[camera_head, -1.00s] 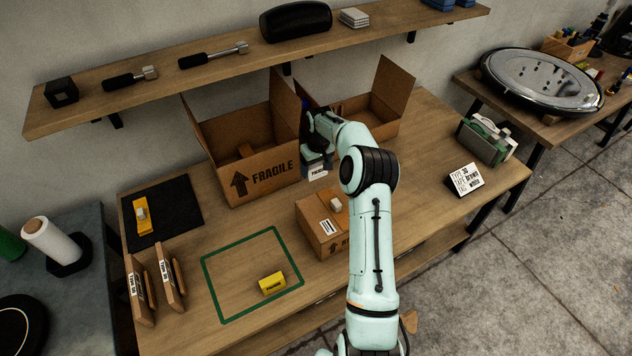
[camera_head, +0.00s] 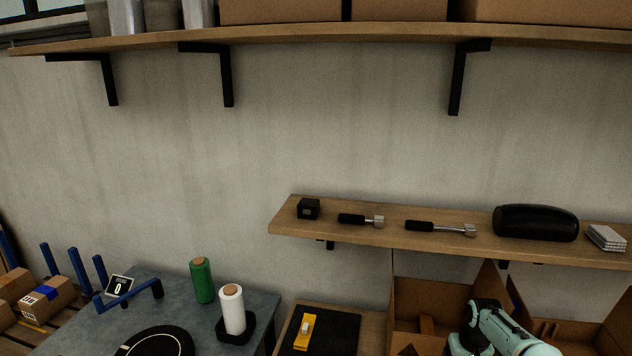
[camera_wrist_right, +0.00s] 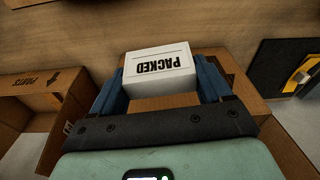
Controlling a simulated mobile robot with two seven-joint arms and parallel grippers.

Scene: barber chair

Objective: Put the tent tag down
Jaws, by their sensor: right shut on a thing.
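The tent tag (camera_wrist_right: 158,72) is white with the word PACKED, upside down in the right wrist view. My right gripper (camera_wrist_right: 162,84) is shut on it, with a blue finger on each side. The tag is above an open cardboard box (camera_wrist_right: 238,72), partly hidden behind the gripper. In the head view my right arm (camera_head: 492,328) shows at the bottom right, over the boxes; the tag cannot be made out there. My left gripper is not in view.
In the right wrist view an open box marked PARTS (camera_wrist_right: 38,84) is at left and a black mat (camera_wrist_right: 268,68) with a yellow tool at right. A wall shelf (camera_head: 385,236) with tools runs above the boxes. A white roll (camera_head: 232,308) stands on the grey table (camera_head: 85,335).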

